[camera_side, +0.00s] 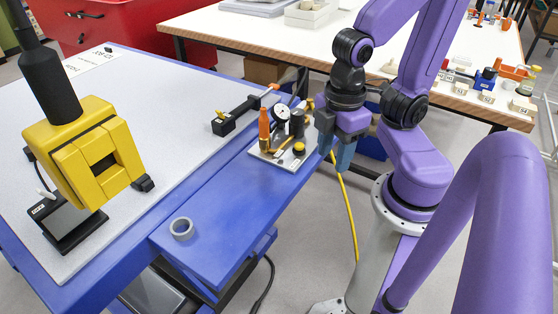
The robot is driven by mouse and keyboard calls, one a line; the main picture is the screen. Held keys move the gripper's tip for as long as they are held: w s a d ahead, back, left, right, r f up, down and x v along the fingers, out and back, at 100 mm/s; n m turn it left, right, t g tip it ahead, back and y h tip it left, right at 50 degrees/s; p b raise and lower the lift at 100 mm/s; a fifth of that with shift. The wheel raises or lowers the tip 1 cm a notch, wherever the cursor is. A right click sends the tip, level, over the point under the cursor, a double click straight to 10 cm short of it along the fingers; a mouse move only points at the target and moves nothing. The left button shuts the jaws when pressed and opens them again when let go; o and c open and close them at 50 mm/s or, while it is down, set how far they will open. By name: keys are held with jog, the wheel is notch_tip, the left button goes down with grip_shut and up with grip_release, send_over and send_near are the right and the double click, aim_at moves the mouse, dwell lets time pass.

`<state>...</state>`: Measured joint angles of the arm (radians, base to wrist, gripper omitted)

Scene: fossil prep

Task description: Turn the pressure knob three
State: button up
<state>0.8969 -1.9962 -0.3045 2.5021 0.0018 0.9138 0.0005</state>
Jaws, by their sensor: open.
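A small pressure unit on a white plate (265,158) sits on the blue side shelf. It carries a round white dial gauge (281,114), an orange upright part (264,128), a dark upright part (297,123) and a low yellow-topped knob (298,148) at its right front. I cannot tell for sure which part is the pressure knob. My gripper (336,150) points down just right of the unit, with its blue-grey fingers apart from the knob. It is open, and nothing shows between the fingers.
A grey ring (182,228) lies on the blue shelf (215,222). A yellow device (82,150) on a black arm stands at left on the pale bench top (150,100). A black tool with an orange end (238,112) lies behind the unit. A yellow hose (347,210) hangs below my gripper.

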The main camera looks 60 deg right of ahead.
dwell(0.3)
jog(key=o, duration=0.3)
jog(key=shift+o, duration=0.5)
jog(key=shift+w, duration=0.2)
notch_tip(320, 180, up, 10)
jog(key=m, duration=0.2)
send_over(297, 111)
notch_tip(297, 111, down, 17)
jog(key=shift+s+f, duration=0.1)
